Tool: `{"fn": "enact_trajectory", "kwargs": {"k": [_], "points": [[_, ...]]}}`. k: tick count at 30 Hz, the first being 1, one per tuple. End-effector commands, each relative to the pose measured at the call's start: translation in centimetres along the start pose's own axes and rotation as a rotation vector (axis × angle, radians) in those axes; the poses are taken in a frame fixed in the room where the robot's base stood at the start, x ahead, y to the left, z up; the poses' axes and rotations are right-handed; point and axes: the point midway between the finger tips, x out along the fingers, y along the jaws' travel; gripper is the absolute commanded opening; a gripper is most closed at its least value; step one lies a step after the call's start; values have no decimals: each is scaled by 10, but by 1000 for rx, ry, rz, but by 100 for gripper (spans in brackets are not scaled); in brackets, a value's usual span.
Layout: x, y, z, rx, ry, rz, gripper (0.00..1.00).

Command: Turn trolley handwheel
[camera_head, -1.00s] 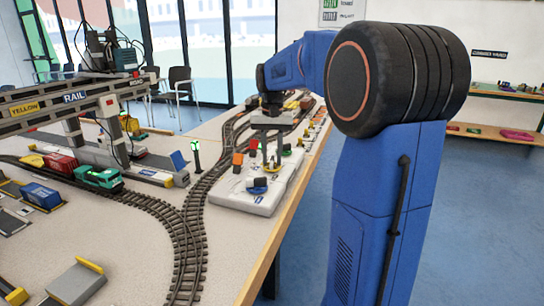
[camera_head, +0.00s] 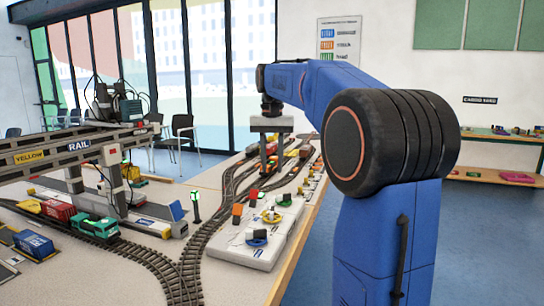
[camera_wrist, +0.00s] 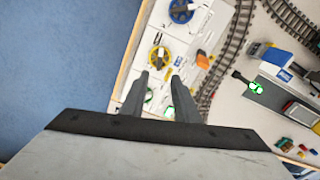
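A white control panel (camera_head: 235,252) at the table's edge carries several handwheels. The blue wheel (camera_head: 256,238) is nearest, the yellow wheel (camera_head: 271,215) is behind it, and the green wheel (camera_head: 284,199) is farther back. I cannot tell which one is the trolley's. My gripper (camera_head: 267,168) is raised above the panel, beyond the green wheel in the picture, and touches no wheel. In the wrist view the fingers (camera_wrist: 160,80) are apart and empty. The blue wheel (camera_wrist: 181,10) and yellow wheel (camera_wrist: 158,57) lie past the fingertips; the green wheel (camera_wrist: 148,96) shows between the fingers.
Rail track (camera_head: 190,255) runs left of the panel. A grey gantry crane (camera_head: 85,145) stands over a green locomotive (camera_head: 95,227) and wagons. A signal post (camera_head: 196,207) with a green light stands between crane and track. Blue floor is free right of the table.

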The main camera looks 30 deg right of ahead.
Motion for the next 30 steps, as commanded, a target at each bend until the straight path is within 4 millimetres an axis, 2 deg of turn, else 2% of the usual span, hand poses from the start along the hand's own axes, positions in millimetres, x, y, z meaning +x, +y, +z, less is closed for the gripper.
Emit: {"fn": "enact_trajectory", "kwargs": {"k": [3,8,30], "points": [[-13,0,-1,0,1,0,28],[-22,0,0,0,1,0,28],[-23,0,0,0,1,0,28]]}}
